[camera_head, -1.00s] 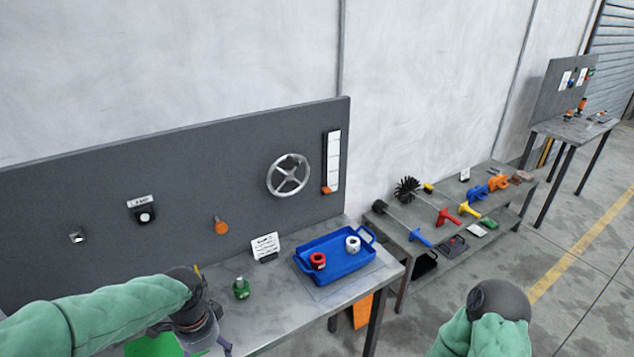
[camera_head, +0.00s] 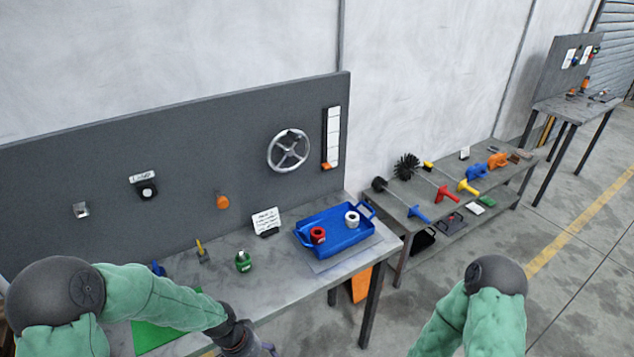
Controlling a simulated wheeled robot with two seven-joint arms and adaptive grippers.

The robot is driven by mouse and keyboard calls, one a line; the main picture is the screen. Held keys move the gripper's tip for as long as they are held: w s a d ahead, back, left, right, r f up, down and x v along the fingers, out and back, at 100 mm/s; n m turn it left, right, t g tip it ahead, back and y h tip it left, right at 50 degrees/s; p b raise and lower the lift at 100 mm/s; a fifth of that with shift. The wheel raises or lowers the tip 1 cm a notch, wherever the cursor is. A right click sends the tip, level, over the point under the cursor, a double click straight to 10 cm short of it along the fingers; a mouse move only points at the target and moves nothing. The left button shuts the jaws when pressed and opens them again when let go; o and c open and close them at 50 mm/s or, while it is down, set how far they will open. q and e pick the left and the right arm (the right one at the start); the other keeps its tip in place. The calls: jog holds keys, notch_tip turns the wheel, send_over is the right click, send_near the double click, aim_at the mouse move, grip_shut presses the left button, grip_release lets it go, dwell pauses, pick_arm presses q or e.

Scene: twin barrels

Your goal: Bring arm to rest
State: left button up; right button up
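My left arm (camera_head: 150,297) comes in from the left, bent at a dark joint, and reaches over the front edge of the workbench. Its gripper (camera_head: 262,350) is at the bottom edge of the view, mostly cut off, so its opening cannot be made out. My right arm (camera_head: 480,320) shows at the lower right, over the floor, with its dark joint uppermost. The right gripper is out of view.
The workbench (camera_head: 290,290) holds a blue tray (camera_head: 340,242) with a red and a white ring-shaped part, a green item (camera_head: 243,262), a sign (camera_head: 266,222) and a green mat (camera_head: 155,333). A tool shelf (camera_head: 410,225) stands right. Floor between is clear.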

pick_arm(q)
jog(key=s+d+f+n+h, duration=0.1)
jog(key=s+d+f+n, duration=0.4)
jog(key=f, duration=0.9)
jog(key=s+n, duration=0.3)
jog(key=s, duration=0.2)
jog(key=shift+d+n, duration=0.15)
jog(key=shift+n, duration=0.15)
